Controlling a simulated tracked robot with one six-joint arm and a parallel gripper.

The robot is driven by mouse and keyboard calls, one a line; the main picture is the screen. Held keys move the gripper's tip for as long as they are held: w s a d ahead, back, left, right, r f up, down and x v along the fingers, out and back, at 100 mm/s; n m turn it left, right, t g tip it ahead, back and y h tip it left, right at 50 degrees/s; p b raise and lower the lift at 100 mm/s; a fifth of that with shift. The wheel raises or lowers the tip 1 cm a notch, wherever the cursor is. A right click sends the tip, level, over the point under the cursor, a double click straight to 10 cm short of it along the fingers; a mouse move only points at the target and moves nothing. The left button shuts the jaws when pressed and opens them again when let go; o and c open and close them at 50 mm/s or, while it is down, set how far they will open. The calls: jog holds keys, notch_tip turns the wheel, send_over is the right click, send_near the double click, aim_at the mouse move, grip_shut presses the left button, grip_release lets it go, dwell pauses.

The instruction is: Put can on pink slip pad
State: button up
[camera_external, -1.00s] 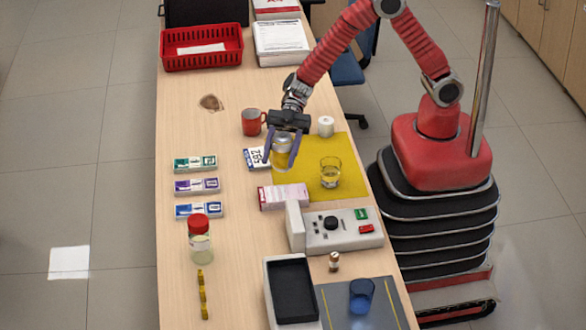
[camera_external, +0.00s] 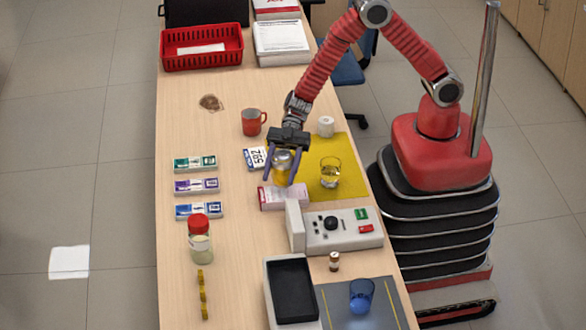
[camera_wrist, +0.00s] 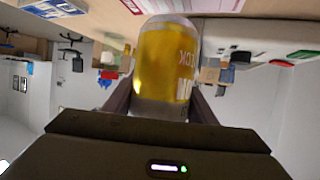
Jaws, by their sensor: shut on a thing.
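My gripper (camera_external: 279,178) is shut on a can (camera_external: 282,164) with a yellow body and silver ends. In the wrist view the can (camera_wrist: 167,62) fills the space between the fingers, with upside-down lettering on its side. The pink slip pad (camera_external: 287,197), a pink and white block, lies at the near left corner of the yellow mat. In the external view the can appears just behind the pad, with the fingertips overlapping the pad's far edge. The can's height above the pad cannot be told.
A glass of yellowish liquid (camera_external: 330,172) stands on the yellow mat (camera_external: 350,150) right of the can. A number card (camera_external: 254,158) lies at left and a red mug (camera_external: 253,122) behind. A grey control box (camera_external: 343,231) stands in front of the pad.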

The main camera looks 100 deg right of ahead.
aim_at(280, 181)
jog(key=shift+f, duration=1.7)
jog(key=o, duration=1.3)
jog(key=shift+f, duration=0.1)
jog(key=shift+o, duration=0.2)
jog(key=v, duration=1.2)
